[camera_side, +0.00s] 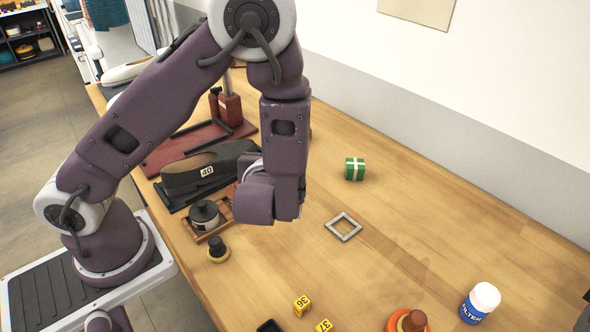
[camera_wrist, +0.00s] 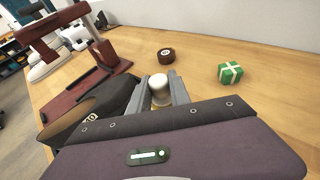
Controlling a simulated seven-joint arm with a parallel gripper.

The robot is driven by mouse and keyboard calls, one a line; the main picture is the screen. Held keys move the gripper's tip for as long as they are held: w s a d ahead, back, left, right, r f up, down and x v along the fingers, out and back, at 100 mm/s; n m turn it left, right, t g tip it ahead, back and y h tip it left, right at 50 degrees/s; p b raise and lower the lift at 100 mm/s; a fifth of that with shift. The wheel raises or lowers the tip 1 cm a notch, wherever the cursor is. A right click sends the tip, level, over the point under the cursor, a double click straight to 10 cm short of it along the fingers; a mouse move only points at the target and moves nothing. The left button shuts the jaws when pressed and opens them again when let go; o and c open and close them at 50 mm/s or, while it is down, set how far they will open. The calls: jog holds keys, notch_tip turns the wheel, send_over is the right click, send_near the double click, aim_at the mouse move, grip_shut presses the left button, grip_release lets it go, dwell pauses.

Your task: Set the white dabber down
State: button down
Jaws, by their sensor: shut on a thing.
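In the wrist view, the white dabber (camera_wrist: 159,87) stands between the two grey fingers of my gripper (camera_wrist: 161,92), which is shut on it. Its pale rounded top shows; its lower part is hidden by the gripper body. In the side view, my gripper (camera_side: 299,212) points down above the table, left of the grey square frame (camera_side: 343,227). The dabber is hidden there behind the gripper. I cannot tell whether it touches the table.
A green box with white ribbon (camera_side: 355,169) lies beyond the frame. The black shoe (camera_side: 208,168), dark round tin (camera_side: 204,214) and black-knobbed dabber (camera_side: 218,249) crowd the left. The right is clear.

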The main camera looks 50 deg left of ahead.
aim_at(249, 236)
jog(key=s+d+f+n+g+y, duration=0.2)
jog(key=s+n+g, duration=0.15)
jog(key=s, duration=0.25)
jog(key=s+d+f+n+g+y, duration=0.1)
jog(key=s+f+n+g+y, duration=0.1)
jog(key=s+n+g, duration=0.3)
jog(key=shift+m+t, duration=0.55)
jog(key=shift+m, duration=0.2)
jog(key=shift+s+d+f, duration=0.1)
jog(key=shift+s+f, duration=0.1)
jog(key=shift+f, duration=1.35)
jog(key=shift+s+d+f, duration=0.1)
jog(key=shift+s+f, duration=0.05)
jog(key=shift+f, duration=1.4)
jog(key=shift+f, duration=0.55)
jog(key=c, duration=1.1)
grip_release()
